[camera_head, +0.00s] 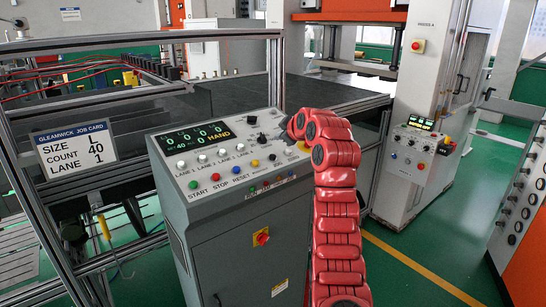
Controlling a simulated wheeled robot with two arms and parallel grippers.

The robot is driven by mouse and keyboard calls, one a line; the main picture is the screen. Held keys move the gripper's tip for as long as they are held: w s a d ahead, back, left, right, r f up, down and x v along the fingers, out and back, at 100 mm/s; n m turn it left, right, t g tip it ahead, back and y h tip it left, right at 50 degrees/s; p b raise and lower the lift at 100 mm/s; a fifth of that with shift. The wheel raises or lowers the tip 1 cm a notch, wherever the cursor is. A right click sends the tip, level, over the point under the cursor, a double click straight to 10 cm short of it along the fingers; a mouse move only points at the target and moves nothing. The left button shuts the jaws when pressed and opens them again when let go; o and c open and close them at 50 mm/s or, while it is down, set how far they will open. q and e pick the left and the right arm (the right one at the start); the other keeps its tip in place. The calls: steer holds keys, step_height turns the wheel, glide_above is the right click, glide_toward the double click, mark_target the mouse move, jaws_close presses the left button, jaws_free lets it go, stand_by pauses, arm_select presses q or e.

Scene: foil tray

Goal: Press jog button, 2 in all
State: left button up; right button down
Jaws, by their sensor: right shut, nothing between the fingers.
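The grey control console (230,235) stands in the middle with a sloping button panel on top. My right arm rises in front of the console's right side. My right gripper (287,137) is shut and empty over the panel's right end, partly hidden by my red arm links. I cannot tell whether it touches anything. My left gripper is out of view.
The console display (195,136) shows zeros, 40 and HAND. A job card (75,149) on the frame at left reads SIZE L, COUNT 40, LANE 1. A metal-framed machine stands behind, and a white machine cabinet (405,185) stands right. Green floor (425,250) is clear at lower right.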

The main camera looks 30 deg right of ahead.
stand_by(0.8)
steer(key=r+p, duration=0.1)
steer(key=r, duration=0.1)
steer(key=s+r+p, duration=0.1)
steer(key=p, duration=0.1)
steer(key=shift+s+r, duration=0.1)
steer(key=shift+r, duration=0.25)
steer(key=shift+f, duration=0.15)
steer(key=p, duration=0.2)
glide_above(273, 157)
steer(key=s, duration=0.3)
steer(key=f, duration=0.5)
steer(key=shift+w+d, duration=0.1)
steer(key=shift+d, duration=0.15)
steer(key=shift+w+f+b, duration=0.25)
steer(key=shift+f+b, duration=0.65)
steer(key=shift+f, duration=0.3)
steer(key=shift+w+f, duration=0.25)
steer(key=shift+f, duration=0.15)
